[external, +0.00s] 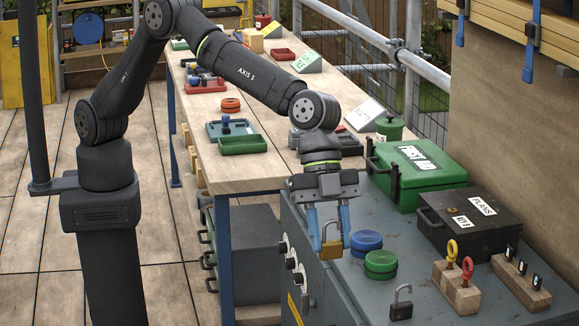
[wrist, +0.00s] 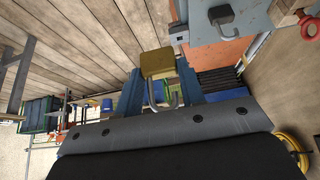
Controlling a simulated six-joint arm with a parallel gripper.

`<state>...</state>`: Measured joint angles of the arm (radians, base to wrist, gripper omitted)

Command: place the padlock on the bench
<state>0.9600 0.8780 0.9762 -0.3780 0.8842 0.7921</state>
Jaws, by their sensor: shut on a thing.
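My gripper (external: 328,232) has blue fingers and is shut on a brass-yellow padlock (external: 331,250). It holds the padlock above the grey cabinet top, near that top's left edge. In the wrist view the padlock's yellow body (wrist: 157,62) sits between the blue fingers, with its grey shackle showing. The wooden bench (external: 235,175) runs away from the camera, behind and left of my gripper. A second, grey padlock (external: 401,303) stands on the grey cabinet top at the front.
The cabinet top (external: 345,290) carries blue and green round lids (external: 380,263), a green first aid box (external: 418,172), a black plans box (external: 468,220) and wooden key blocks (external: 457,287). The bench holds a green tray (external: 242,145); its near end is bare.

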